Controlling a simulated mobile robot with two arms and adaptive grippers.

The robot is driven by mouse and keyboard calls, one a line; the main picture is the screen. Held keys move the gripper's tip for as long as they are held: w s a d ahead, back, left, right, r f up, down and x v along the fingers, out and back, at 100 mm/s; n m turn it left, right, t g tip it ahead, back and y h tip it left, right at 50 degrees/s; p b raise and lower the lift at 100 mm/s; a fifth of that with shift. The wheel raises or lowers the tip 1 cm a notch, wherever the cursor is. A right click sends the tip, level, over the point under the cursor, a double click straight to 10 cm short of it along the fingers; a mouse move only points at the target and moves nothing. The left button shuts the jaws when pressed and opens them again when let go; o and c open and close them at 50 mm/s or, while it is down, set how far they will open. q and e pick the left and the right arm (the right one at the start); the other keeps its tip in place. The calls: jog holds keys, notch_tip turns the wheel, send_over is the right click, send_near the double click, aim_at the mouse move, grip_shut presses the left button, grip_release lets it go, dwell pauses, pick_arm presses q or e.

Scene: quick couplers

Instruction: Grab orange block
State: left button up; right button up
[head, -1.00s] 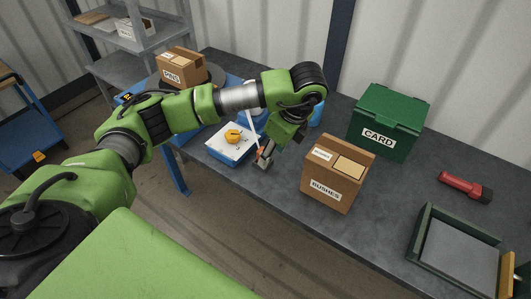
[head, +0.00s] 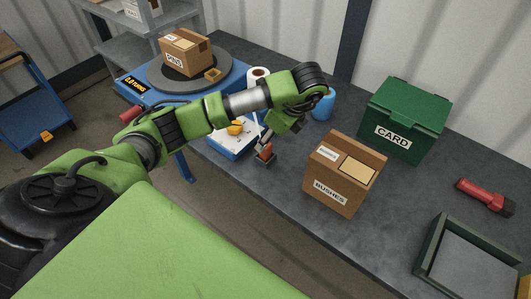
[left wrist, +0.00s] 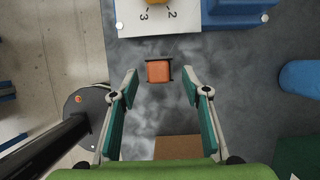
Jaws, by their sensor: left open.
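The orange block (head: 265,149) stands on the dark table near its front edge, in a small dark holder. It also shows in the left wrist view (left wrist: 158,71), centred ahead of my fingers. My left gripper (left wrist: 159,84) is open and empty, its two teal-padded fingers spread to either side of the block's line. The block appears just beyond the fingertips, and I see no contact. In the head view the left gripper (head: 268,138) is by the block, partly hidden by its own wrist. My right gripper is not in view.
A white-topped blue unit with a yellow knob (head: 235,128) stands left of the block. A cardboard BUSHES box (head: 333,188) stands to the right, with a green CARD bin (head: 405,118) behind it. A blue cup (head: 323,105) is behind.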

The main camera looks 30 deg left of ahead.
aim_at(265, 152)
pick_arm(q)
jog(key=shift+s+a+f, duration=0.1)
jog(key=shift+s+f, duration=0.05)
jog(key=shift+f, duration=0.45)
jog(key=x, duration=0.3)
jog(key=shift+f, duration=0.5)
jog(key=shift+a, duration=0.1)
jog(key=shift+c, duration=0.4)
jog(key=c, duration=1.1)
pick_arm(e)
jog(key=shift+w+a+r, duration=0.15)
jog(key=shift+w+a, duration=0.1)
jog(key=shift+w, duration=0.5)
